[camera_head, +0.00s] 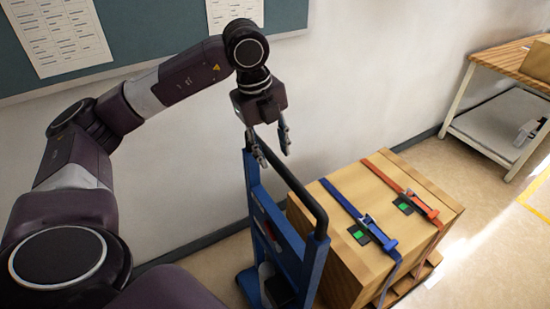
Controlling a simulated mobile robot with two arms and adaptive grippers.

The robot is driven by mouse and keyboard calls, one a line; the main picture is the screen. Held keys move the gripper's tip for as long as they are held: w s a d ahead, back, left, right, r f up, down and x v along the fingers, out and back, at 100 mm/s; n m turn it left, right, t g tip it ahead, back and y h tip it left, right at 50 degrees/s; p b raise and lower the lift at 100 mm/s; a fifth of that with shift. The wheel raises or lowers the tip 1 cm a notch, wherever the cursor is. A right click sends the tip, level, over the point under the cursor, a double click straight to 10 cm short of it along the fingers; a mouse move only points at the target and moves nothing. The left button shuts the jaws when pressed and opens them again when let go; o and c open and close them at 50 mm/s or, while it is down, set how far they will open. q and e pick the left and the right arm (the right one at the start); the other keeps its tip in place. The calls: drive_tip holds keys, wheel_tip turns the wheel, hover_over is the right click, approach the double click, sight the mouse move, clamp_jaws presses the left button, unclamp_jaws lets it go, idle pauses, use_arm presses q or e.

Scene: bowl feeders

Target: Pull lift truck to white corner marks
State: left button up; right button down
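The blue lift truck (258,205) stands on the floor at the lower middle, with a black handle bar (305,200) across its upright frame. A large cardboard box (335,260) sits on a wooden pallet (432,262) beside the frame, held by a blue strap (340,199) and an orange strap (395,187). My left gripper (275,157) is open, fingers pointing down at the far end of the handle bar. I cannot tell whether the fingers are around the bar or above it. My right gripper is not in view. I cannot make out clear white corner marks.
A wall with a dark board (145,30) runs behind the truck. A wooden-topped table (505,62) with a lower shelf (497,120) stands at the upper right. A yellow floor line (536,197) shows at the right edge. The floor between box and table is clear.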

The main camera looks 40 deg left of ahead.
use_arm(q)
wheel_tip(320, 180, up, 9)
drive_tip(key=s, duration=0.1)
drive_tip(key=shift+s+a+f, duration=0.2)
drive_tip(key=shift+s+a, duration=0.05)
idle(0.4)
